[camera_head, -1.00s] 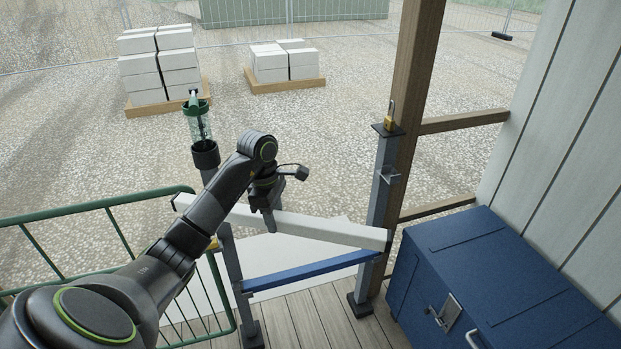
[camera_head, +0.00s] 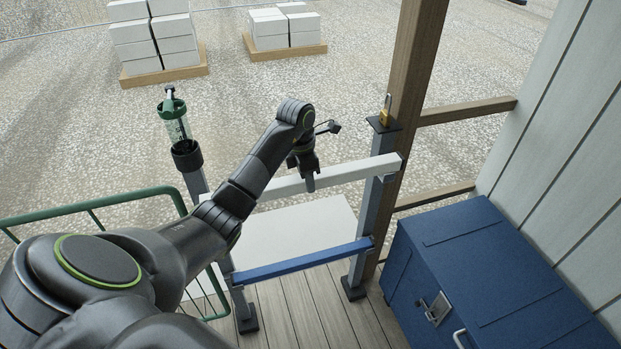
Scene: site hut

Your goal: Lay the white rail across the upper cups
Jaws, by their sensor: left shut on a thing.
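The white rail (camera_head: 346,172) runs nearly level between the two grey posts. My left gripper (camera_head: 310,185) is shut on it near mid-length, from above. The rail's right end is at the right post (camera_head: 368,215), where it covers the upper cup; I cannot tell whether it rests in the cup or hovers over it. Its left part passes behind my forearm towards the left post (camera_head: 195,183), and the left upper cup is hidden there. A blue rail (camera_head: 300,262) spans the posts lower down. My right gripper is not in view.
A green-topped clear bottle (camera_head: 175,122) sits in a dark holder on the left post. A brass padlock (camera_head: 385,114) tops the right post. A blue chest (camera_head: 480,270) stands right, a green railing (camera_head: 95,207) left. Plank floor (camera_head: 310,310) lies below.

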